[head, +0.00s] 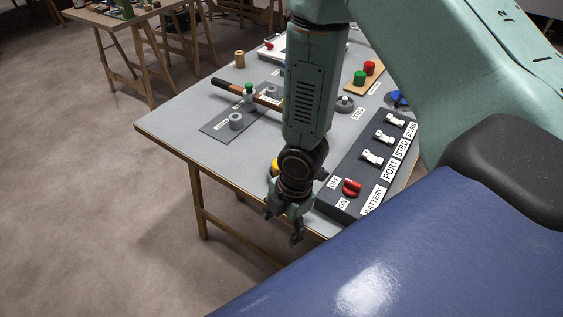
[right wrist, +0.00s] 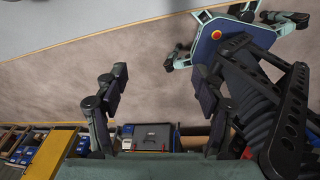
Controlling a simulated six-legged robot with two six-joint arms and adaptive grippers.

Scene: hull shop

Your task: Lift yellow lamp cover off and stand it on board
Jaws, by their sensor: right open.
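A yellow thing (head: 275,166), which looks like the lamp cover, is on the grey table near its front edge. My right wrist hides most of it, so I cannot tell what it sits on. My right gripper (head: 283,223) is open and empty, pointing down in front of the table's front edge. A small tan board (head: 350,89) with a green and a red cover lies at the back right of the table. My left gripper is not in view.
A dark switch panel (head: 345,208) with a red battery switch and white switches fills the table's right side. A dark grey mat (head: 213,127) holds grey rings. A dark-handled tool (head: 232,88) lies beyond it. The table's (head: 180,130) left front corner is clear.

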